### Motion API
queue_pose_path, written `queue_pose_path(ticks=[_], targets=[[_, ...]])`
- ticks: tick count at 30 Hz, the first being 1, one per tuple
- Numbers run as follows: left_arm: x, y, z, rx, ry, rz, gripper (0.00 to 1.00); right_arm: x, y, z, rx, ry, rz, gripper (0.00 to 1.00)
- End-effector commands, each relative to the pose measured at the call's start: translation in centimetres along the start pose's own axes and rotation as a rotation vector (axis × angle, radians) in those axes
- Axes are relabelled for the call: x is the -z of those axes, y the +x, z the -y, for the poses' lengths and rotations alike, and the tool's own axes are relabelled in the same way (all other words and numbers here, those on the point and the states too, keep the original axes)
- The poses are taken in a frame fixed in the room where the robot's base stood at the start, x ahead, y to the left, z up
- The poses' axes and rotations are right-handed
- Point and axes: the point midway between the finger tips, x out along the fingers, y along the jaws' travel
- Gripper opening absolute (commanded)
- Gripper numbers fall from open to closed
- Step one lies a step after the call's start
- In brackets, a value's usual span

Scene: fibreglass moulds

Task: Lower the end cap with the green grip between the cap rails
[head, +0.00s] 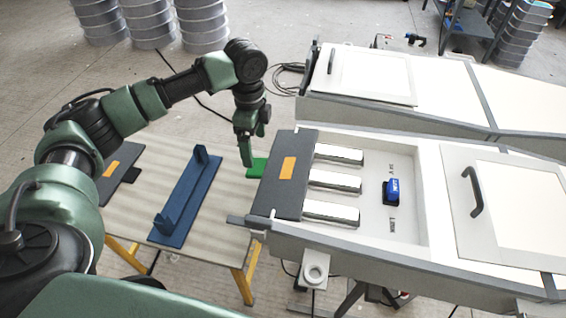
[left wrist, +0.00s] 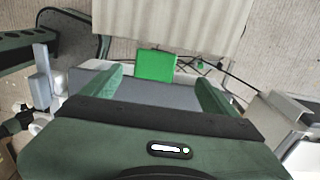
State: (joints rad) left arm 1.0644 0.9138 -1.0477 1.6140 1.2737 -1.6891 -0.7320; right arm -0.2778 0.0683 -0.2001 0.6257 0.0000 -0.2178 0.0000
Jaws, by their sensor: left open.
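The end cap (head: 277,195) is a dark grey panel with an orange label at the left end of the near mould. Its green grip (head: 257,167) sticks out on the left side; the grip also shows in the left wrist view (left wrist: 155,65). Grey rail parts show at the cap's near corner (head: 246,221); I cannot tell whether the cap is fully seated between the rails. My left gripper (head: 248,152) is open just by the green grip. In the left wrist view its fingers (left wrist: 160,85) stand apart, with grey panel between them. My right gripper is not in view.
A table (head: 217,215) holds a blue bracket (head: 187,200) and another dark panel with an orange label (head: 113,168). A second mould (head: 450,90) stands behind.

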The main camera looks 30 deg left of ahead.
Motion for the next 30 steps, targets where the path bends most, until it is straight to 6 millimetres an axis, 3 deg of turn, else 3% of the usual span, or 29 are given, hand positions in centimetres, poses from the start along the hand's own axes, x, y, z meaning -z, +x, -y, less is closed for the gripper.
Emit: queue_pose_path(ticks=[4,9,13,18,22,26,27,30], targets=[[-0.1,1.2,0.0,-0.003,-0.001,0.001,0.89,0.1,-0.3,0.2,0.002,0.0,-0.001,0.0],[-0.2,3.0,0.1,-0.003,-0.002,0.001,0.89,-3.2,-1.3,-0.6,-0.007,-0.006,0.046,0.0],[-0.6,4.8,0.2,-0.003,-0.001,0.002,0.89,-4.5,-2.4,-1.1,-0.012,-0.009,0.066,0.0],[-0.6,7.1,0.2,-0.001,0.0,0.0,0.89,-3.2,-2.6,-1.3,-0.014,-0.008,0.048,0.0],[-0.6,7.7,0.3,0.001,0.0,0.0,0.89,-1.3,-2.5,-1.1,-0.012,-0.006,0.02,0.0],[-0.6,7.7,0.3,0.001,0.001,0.0,0.89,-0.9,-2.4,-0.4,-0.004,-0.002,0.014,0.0],[-0.6,7.7,0.3,0.001,0.001,0.0,0.86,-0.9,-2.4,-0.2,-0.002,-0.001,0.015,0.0],[-0.6,7.6,0.3,0.001,0.001,0.0,0.58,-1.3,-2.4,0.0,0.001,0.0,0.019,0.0]])
